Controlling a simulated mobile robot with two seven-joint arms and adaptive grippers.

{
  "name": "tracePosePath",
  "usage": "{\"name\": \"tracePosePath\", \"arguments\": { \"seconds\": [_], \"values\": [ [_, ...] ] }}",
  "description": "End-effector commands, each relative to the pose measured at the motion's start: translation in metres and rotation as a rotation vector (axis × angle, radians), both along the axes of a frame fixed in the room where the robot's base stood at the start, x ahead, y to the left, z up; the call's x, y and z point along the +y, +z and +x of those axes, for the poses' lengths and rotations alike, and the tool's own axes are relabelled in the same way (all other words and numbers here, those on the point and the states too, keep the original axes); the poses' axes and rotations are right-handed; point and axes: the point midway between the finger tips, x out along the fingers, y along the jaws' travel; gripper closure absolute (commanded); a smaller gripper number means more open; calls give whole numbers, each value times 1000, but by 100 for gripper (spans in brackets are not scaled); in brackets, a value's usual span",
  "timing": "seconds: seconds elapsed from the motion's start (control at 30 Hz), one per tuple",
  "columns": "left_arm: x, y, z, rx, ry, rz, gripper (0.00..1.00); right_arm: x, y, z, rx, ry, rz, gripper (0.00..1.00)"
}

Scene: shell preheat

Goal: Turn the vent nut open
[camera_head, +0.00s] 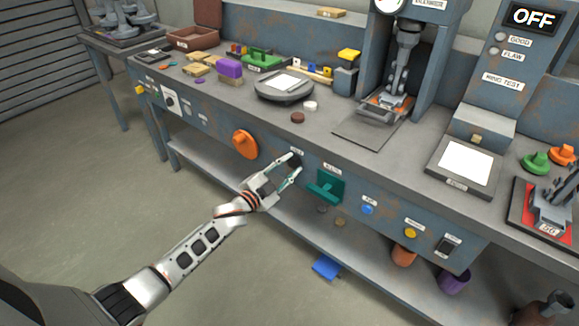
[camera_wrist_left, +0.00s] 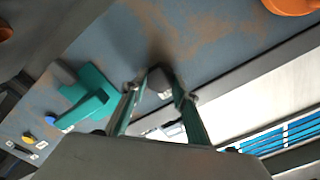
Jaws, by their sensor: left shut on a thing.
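The vent nut (camera_head: 294,159) is a small dark nut on the front panel of the bench, under a small label. My left gripper (camera_head: 285,176) reaches up to it from the lower left, its fingers on either side of it. In the left wrist view the two green-lined fingers (camera_wrist_left: 160,92) close around the dark nut (camera_wrist_left: 157,76) against the blue-grey panel. The gripper is shut on it. The turn angle of the nut cannot be read. My right gripper does not show.
A green lever handle (camera_head: 327,186) sits just right of the nut, close to my fingers. An orange knob (camera_head: 245,144) is to its left. Blue (camera_head: 368,209) and yellow (camera_head: 410,233) knobs are further right. A lower shelf (camera_head: 300,232) runs beneath.

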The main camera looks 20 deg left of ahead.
Motion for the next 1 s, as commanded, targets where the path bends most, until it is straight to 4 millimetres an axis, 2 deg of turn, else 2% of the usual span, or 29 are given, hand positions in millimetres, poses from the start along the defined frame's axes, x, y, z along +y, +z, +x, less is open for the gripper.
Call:
{"name": "tracePosePath", "arguments": {
  "seconds": [0.33, 0.37, 0.4, 0.43, 0.8, 1.0],
  "values": [
    [0, -1, 0, -1, 0, 6, 93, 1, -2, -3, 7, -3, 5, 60],
    [0, -1, 0, -1, 0, 6, 70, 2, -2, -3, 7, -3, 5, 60],
    [0, -1, 0, -1, 0, 6, 59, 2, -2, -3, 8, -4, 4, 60],
    [0, -1, 0, -1, 0, 6, 55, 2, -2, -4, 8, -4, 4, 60],
    [1, -1, -2, 0, 0, 4, 55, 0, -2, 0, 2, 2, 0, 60],
    [8, -2, -22, 1, -1, 4, 55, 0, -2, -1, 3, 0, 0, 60]
  ]
}}
